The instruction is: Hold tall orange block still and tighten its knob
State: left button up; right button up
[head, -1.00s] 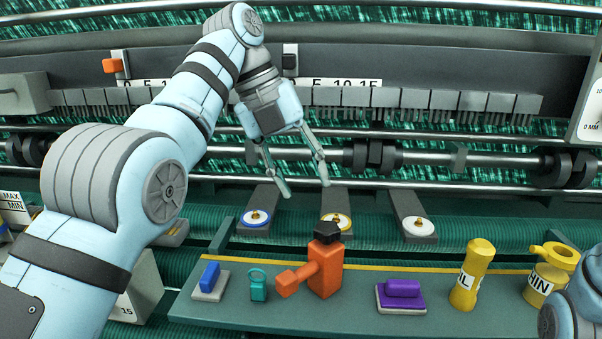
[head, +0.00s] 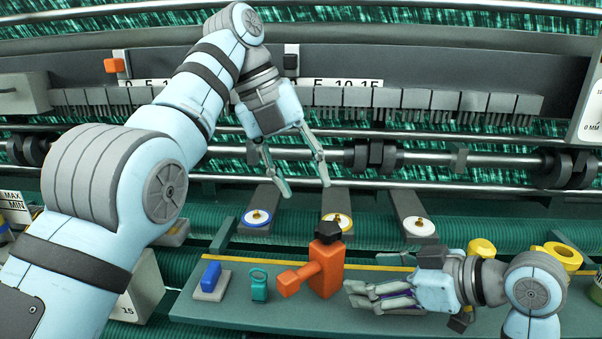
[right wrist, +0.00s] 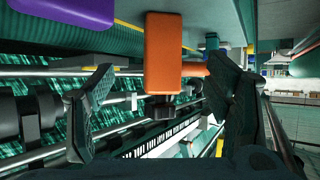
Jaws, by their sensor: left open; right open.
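The tall orange block (head: 326,268) stands upright on the green shelf, with a side arm ending in a small orange end piece at its left. Its dark knob (head: 328,231) sits on top. My left gripper (head: 306,190) is open and empty, above and behind the block. My right gripper (head: 347,294) lies just right of the block, pointing left at it, apart from it as far as I can tell. In the right wrist view the orange block (right wrist: 163,50) hangs upside down between the open fingers, with the dark knob (right wrist: 165,110) below it.
A blue block (head: 210,275) and a teal ring piece (head: 258,286) stand left of the orange block. A purple block (right wrist: 79,10) is mostly hidden behind my right gripper in the head view. Yellow containers (head: 562,257) stand at the right.

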aim_at(337, 275)
jog(key=shift+a+f, duration=0.25)
jog(key=shift+f, duration=0.05)
jog(key=x, duration=0.9)
jog(key=shift+w+a+f, duration=0.1)
jog(key=shift+a, duration=0.05)
grip_shut()
dwell(0.6)
